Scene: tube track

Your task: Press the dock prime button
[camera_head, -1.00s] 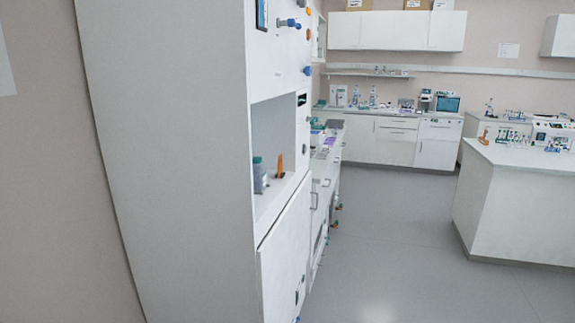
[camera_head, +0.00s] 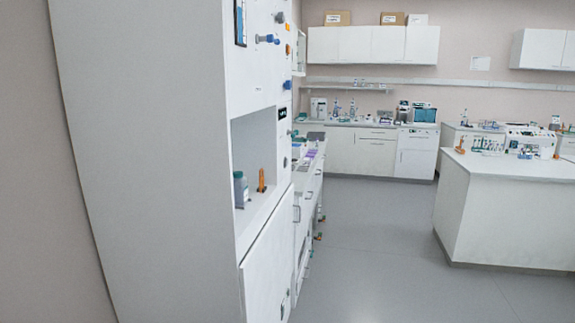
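A tall white cabinet (camera_head: 145,150) fills the left of the view and is seen mostly from its side. Its front is steeply foreshortened and carries a dark-framed panel (camera_head: 241,22), blue knobs (camera_head: 267,39) and a small dark display (camera_head: 283,113). An open niche in it holds a grey bottle with a green cap (camera_head: 240,189) and an orange upright piece (camera_head: 261,180). I cannot tell which part, if any, is the dock prime button. Neither of my grippers is in view.
Clear grey floor (camera_head: 370,240) lies ahead. A white island bench (camera_head: 505,215) with instruments stands at the right. A counter with drawers (camera_head: 355,150) runs along the back wall under wall cabinets (camera_head: 372,44). A side bench (camera_head: 307,185) continues beyond the tall cabinet.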

